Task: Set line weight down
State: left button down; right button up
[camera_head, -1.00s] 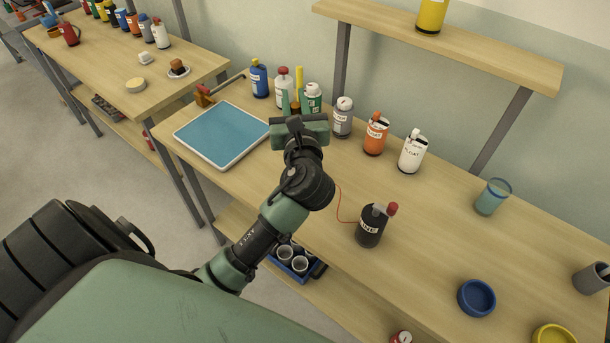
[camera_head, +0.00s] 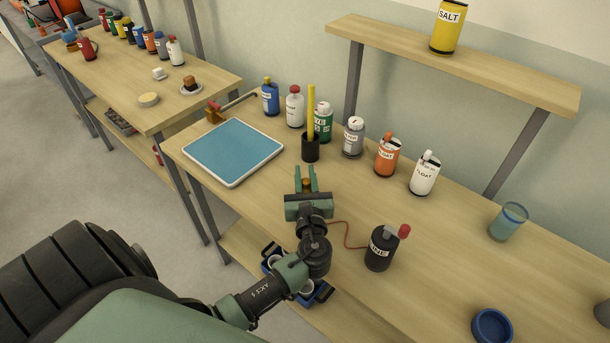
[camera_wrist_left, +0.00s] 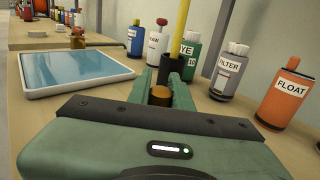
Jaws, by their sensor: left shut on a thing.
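In the left wrist view the weight (camera_wrist_left: 161,96) sits upright between the fingertips (camera_wrist_left: 168,82). A thin red line (camera_head: 347,236) runs from the black LINE bottle (camera_head: 380,248) with a red cap toward the gripper. The weight's underside is hidden, so I cannot tell whether it touches the wooden table (camera_head: 400,215). My right gripper is in neither view.
A black cup (camera_head: 310,150) with a yellow stick stands just behind the gripper. A blue tray (camera_head: 233,180) lies to its left. Several bottles line the back, including the orange FLOAT bottle (camera_head: 387,157).

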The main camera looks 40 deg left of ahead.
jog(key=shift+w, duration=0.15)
pick_arm(q)
jog(key=shift+f, duration=0.1)
jog(key=c, duration=1.4)
grip_release()
jog(key=shift+o, duration=0.6)
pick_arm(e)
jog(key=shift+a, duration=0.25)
pick_arm(q)
jog(key=shift+s+d, duration=0.1)
jog(key=b+v, duration=0.1)
jog(key=v, duration=0.9)
jog(key=shift+s+d+b, duration=0.15)
jog(key=shift+d+b, duration=0.05)
jog(key=shift+b, duration=0.2)
jog(key=shift+s+d, duration=0.45)
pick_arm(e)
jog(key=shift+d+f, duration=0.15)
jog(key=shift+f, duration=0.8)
